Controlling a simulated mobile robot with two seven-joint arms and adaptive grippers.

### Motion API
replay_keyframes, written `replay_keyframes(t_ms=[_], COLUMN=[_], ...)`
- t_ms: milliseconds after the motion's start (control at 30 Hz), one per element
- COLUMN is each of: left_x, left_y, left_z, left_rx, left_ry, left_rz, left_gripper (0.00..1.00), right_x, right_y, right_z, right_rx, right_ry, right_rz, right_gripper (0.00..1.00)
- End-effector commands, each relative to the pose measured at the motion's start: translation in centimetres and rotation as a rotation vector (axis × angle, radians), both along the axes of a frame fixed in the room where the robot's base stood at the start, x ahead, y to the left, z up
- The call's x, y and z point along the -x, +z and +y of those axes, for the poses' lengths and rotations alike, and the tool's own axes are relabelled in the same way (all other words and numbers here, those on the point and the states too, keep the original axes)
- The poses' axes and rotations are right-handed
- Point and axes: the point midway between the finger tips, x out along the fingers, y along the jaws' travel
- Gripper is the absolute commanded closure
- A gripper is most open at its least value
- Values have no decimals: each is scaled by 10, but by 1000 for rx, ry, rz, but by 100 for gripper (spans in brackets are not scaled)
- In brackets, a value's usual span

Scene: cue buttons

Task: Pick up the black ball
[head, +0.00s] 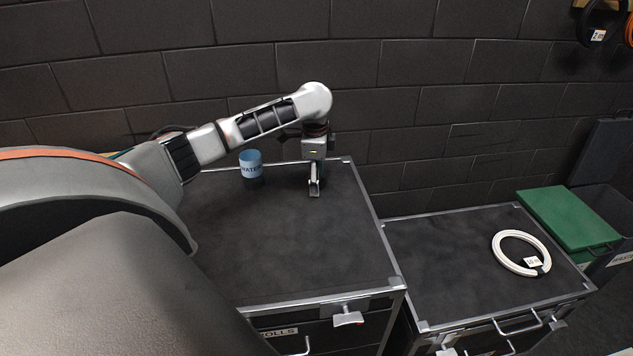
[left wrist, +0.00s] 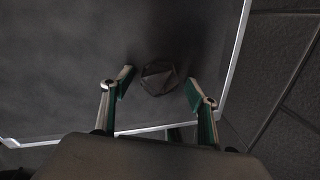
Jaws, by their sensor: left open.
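The black ball (left wrist: 159,77) shows in the left wrist view as a dark, roughly round, faceted shape on the dark cabinet top (left wrist: 60,75). My left gripper (left wrist: 158,86) is open, with one finger on each side of the ball in that view and a gap on both sides. How high the fingers are above the top cannot be told exactly. In the head view my left gripper (head: 314,188) points down near the far right corner of the cabinet top (head: 290,245). I cannot make out the ball there. My right gripper is not in view.
A blue cup marked "WATER" (head: 250,164) stands left of my gripper, near the back edge. A lower cabinet (head: 450,270) at the right bears a white ring-shaped coil (head: 497,254). A green lid or box (head: 570,217) lies beyond it. A brick wall (head: 400,130) rises behind.

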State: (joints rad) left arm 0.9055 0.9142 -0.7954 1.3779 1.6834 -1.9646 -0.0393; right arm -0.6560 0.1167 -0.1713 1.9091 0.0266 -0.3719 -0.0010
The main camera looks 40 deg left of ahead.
Motion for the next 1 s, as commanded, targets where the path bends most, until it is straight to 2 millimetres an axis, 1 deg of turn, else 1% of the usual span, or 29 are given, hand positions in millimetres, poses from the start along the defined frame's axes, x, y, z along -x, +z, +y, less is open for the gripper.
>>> replay_keyframes(t_ms=[33,67,100,167,533,667,767,867,1000], left_x=[0,0,0,0,0,-1,-1,-1,-1], left_y=[0,0,0,0,1,7,16,30,56], left_z=[0,0,0,0,0,1,0,0,1], left_rx=[0,0,0,0,-1,-2,0,-1,-2], left_ry=[0,0,0,0,0,0,1,0,1], left_rz=[0,0,0,0,-1,-1,-2,-4,-5], left_gripper=[41,49,59,75,75,75,75,75,75], right_x=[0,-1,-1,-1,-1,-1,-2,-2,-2], right_y=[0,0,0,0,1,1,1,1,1], right_z=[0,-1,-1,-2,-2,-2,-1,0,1], right_rx=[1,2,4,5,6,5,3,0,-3], right_ry=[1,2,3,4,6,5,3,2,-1], right_rz=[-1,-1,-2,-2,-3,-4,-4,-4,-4], right_gripper=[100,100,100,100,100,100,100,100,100])
